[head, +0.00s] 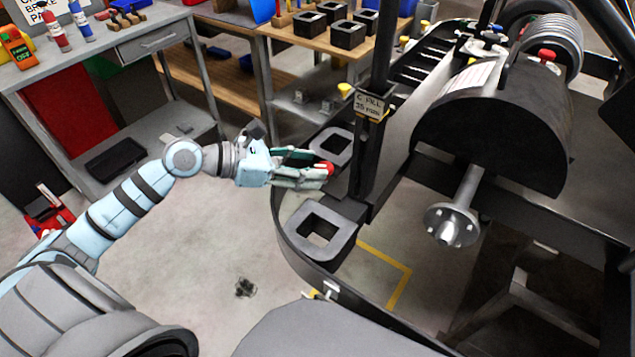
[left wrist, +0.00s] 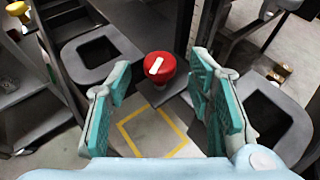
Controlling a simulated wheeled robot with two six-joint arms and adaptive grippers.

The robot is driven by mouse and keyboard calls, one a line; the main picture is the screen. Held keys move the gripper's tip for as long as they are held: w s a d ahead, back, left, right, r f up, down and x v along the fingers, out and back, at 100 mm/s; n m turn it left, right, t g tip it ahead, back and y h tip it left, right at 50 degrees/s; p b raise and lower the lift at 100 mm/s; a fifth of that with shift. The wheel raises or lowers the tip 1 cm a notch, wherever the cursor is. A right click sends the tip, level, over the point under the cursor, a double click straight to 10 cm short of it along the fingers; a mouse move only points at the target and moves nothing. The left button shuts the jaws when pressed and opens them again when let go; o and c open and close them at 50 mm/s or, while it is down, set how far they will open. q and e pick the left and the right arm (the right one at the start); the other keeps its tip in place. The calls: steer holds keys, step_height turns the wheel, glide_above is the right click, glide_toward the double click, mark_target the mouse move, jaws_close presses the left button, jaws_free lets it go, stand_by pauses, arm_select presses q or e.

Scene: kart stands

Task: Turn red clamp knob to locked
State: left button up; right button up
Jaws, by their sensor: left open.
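A round red clamp knob (left wrist: 161,67) with a white bar on its top shows in the left wrist view, ahead of and between my fingers. In the head view the red knob (head: 326,168) is partly hidden by my fingers, beside the dark upright post. The white bar slants from upper right to lower left; no lock marking is readable. My left gripper (head: 315,170) is open, its green-padded fingers on either side of the knob in the picture; it also shows in the left wrist view (left wrist: 160,98). I cannot tell whether they touch it. My right gripper is out of view.
Square black frames (head: 323,232) lie on the kart's side rail near the post (head: 368,145). A dark drum with a hub shaft (head: 455,220) is to the right. Another red knob (head: 546,55) is on the machine. A workbench (head: 160,40) stands at the left.

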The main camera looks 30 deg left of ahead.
arm_select(q)
steer(key=shift+x, duration=1.4)
steer(key=shift+r, duration=0.15)
steer(key=c, duration=1.1)
steer(key=m+g+p, duration=0.1)
steer(key=p, duration=0.3)
steer(key=m+h+p, duration=0.1)
steer(key=p, duration=0.3)
steer(key=shift+w+a+r+g+h, duration=0.1)
steer(key=shift+r+g+h, duration=0.2)
steer(key=shift+r+g, duration=0.1)
steer(key=shift+w+f+m+g, duration=0.1)
steer(key=shift+f+m+g, duration=0.05)
steer(key=shift+m+g, duration=0.2)
steer(key=shift+f+m+g+h+p, duration=0.15)
steer(key=shift+m+g+h+p, duration=0.15)
steer(key=shift+m+g+h, duration=0.1)
steer(key=shift+w+a+f+m+g+h, duration=0.1)
steer(key=shift+m+g+h, duration=0.2)
steer(key=shift+m+g, duration=0.45)
steer(key=shift+f+m+g+h, duration=0.1)
steer(key=shift+m+g+h, duration=0.2)
steer(key=shift+m+g, duration=0.4)
